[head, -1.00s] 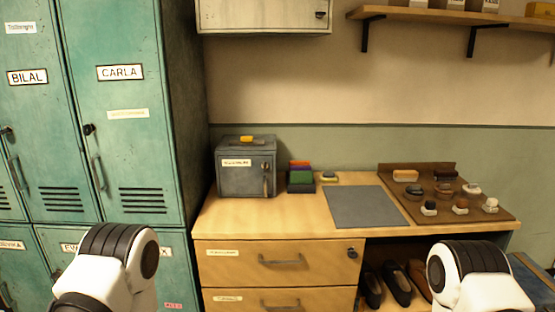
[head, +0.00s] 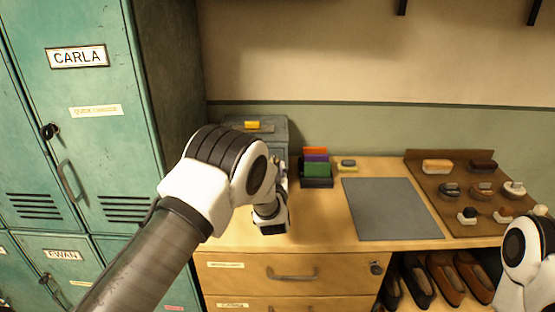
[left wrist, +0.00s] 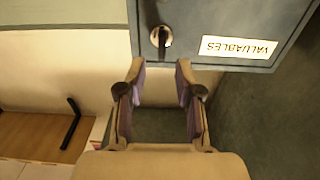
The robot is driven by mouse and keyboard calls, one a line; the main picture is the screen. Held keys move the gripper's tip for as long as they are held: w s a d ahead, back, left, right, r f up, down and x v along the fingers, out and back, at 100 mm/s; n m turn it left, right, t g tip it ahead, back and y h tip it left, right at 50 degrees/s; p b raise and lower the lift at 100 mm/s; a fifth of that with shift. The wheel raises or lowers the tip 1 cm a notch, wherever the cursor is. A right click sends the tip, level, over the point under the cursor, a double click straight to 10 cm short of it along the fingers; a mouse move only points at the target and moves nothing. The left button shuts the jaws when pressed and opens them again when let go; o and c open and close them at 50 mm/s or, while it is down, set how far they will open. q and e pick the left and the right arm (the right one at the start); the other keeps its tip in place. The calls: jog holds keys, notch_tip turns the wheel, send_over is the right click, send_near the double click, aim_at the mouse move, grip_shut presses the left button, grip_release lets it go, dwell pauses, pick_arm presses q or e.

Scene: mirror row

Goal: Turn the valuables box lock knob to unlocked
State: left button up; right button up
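The grey valuables box (head: 275,130) stands on the wooden counter, mostly hidden behind my left arm in the head view. In the left wrist view, which is upside down, its front shows a VALUABLES label (left wrist: 238,47) and the lock knob (left wrist: 160,37). The knob's dark lever stands roughly upright on a pale round plate. My left gripper (left wrist: 159,68) is open and empty, its fingertips pointing at the box with the knob lined up between them but apart from it. My right gripper is out of view.
Teal lockers (head: 75,140) stand at the left. Right of the box are a dark holder with coloured cards (head: 316,170), a grey mat (head: 390,208) and a brown board (head: 440,160) with brushes and tins. Drawers (head: 240,280) and shoes are below.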

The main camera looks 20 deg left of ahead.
aim_at(275, 165)
pick_arm(q)
jog(key=w, duration=0.1)
jog(key=w+a+f, duration=0.1)
jog(key=w, duration=0.2)
jog(key=shift+w+a+f, duration=0.1)
jog(key=shift+a+f, duration=0.05)
jog(key=shift+f, duration=0.05)
jog(key=shift+s+r, duration=0.35)
jog(key=shift+s, duration=0.05)
jog(key=c, duration=0.3)
grip_shut()
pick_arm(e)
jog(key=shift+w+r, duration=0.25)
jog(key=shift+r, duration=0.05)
